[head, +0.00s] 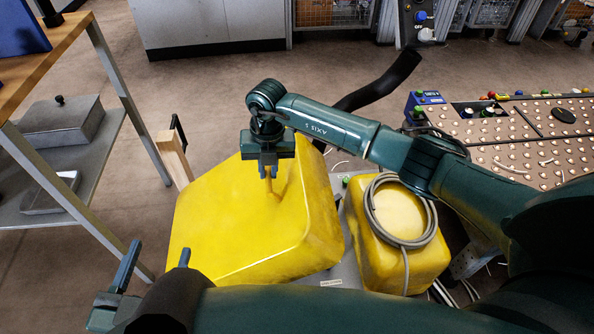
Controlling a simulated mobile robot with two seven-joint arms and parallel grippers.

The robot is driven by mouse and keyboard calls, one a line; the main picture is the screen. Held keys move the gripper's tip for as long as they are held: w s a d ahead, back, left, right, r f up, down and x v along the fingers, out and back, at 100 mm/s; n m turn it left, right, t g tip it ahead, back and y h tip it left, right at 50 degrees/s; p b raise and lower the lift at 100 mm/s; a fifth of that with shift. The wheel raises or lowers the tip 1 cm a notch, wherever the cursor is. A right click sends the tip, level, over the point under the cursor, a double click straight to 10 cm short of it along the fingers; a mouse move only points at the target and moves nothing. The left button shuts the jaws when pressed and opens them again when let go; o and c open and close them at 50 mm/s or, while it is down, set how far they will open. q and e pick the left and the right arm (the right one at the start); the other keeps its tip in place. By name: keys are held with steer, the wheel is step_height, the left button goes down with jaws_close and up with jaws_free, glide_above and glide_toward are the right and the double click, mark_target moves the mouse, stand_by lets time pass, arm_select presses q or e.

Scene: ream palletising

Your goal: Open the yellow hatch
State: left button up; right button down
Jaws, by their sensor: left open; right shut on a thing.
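The yellow hatch (235,230) is the large, smooth yellow cover in the middle of the head view, with rounded edges and a yellow handle (274,190) on its top face. My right gripper (268,172) reaches in from the right and points down, shut on the handle; its fingers hide part of the handle. I cannot tell from this view whether the hatch is raised. My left gripper (155,262) is at the lower left, open and empty, with its fingers spread, near the front left corner of the hatch.
A smaller yellow box (418,262) with a coiled grey cable (375,212) stands right of the hatch. A metal shelf table (95,150) stands at the left. A control panel with many buttons (520,140) is at the right. Floor behind the hatch is mostly clear.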

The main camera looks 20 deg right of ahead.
arm_select(q)
steer(key=shift+a+f, duration=0.1)
arm_select(e)
steer(key=shift+w+a+r, duration=0.1)
steer(key=shift+a+r, duration=0.1)
steer(key=shift+a, duration=0.7)
steer(key=shift+w+a+r, duration=0.1)
steer(key=shift+a+r, duration=0.05)
steer(key=shift+a, duration=0.7)
steer(key=c, duration=1.8)
jaws_free()
steer(key=shift+o, duration=0.8)
steer(key=shift+w+f, duration=0.1)
steer(key=shift+f, duration=0.05)
steer(key=shift+o, duration=1.2)
steer(key=shift+r, duration=0.2)
arm_select(q)
steer(key=g+y+p, duration=0.1)
steer(key=a+n+g+p, duration=0.1)
steer(key=p, duration=0.1)
steer(key=shift+s+f+g+y+p, duration=0.1)
steer(key=shift+s+g+y+p, duration=0.05)
steer(key=shift+g+y+p, duration=0.2)
arm_select(e)
step_height(320, 180, up, 13)
steer(key=d, duration=0.1)
steer(key=shift+r, duration=0.2)
